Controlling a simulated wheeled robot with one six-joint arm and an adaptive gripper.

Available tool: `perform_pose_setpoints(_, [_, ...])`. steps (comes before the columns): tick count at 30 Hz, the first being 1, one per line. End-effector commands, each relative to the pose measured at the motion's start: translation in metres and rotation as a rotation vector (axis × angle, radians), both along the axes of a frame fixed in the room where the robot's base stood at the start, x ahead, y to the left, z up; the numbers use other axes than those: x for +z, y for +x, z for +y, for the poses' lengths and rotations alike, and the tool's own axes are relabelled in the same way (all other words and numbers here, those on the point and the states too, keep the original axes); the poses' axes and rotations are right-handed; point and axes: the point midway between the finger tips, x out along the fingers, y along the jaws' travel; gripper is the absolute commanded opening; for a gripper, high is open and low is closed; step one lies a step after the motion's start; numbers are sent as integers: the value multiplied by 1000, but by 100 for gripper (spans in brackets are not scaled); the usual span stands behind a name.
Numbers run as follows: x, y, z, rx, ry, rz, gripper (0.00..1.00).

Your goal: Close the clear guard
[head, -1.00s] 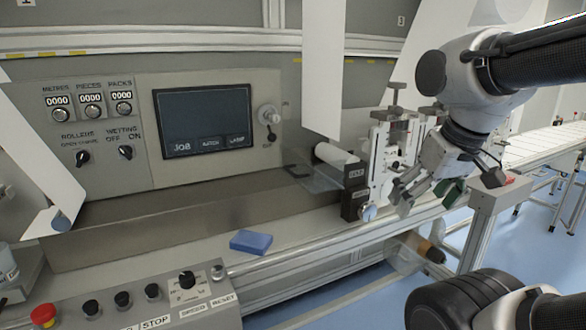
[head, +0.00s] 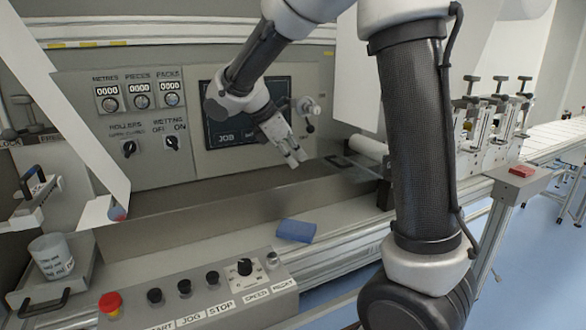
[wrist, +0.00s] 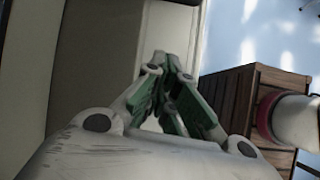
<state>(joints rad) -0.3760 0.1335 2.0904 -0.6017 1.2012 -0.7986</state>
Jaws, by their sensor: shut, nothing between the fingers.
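The clear guard (head: 352,175) is a see-through panel beside the white roller (head: 368,147), right of the control screen (head: 225,125). It seems to lie low and nearly flat, with a dark handle (head: 338,161) at its left edge; its exact angle is hard to tell. My gripper (head: 297,158) is shut and empty, in front of the screen's lower right, pointing down and right. In the picture it is just left of the handle, apparently not touching it. The wrist view shows my closed fingers with green pads (wrist: 172,80); I cannot make out the guard there.
A lever knob (head: 307,112) sticks out just above my gripper. The button panel (head: 190,300) is at the front. A hanging white sheet (head: 357,70) is right of the lever. My upper arm hides part of the machine.

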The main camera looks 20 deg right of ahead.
Motion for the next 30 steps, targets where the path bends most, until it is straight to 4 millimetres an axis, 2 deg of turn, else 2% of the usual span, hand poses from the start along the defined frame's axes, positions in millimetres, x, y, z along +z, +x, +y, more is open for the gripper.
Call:
perform_pose_setpoints(4, [3, -1, -4, 87, -24, 67, 0])
perform_pose_setpoints(8, [-4, -1, -9, 106, -26, 82, 0])
perform_pose_setpoints(11, [-15, -2, -17, 103, -25, 83, 0])
perform_pose_setpoints(22, [-79, -1, -62, 99, -23, 82, 0])
perform_pose_setpoints(23, [-80, 0, -65, 100, -23, 79, 0])
perform_pose_setpoints(25, [-66, 1, -71, 99, -22, 72, 0])
perform_pose_setpoints(30, [-52, 1, -81, 101, -22, 76, 0])
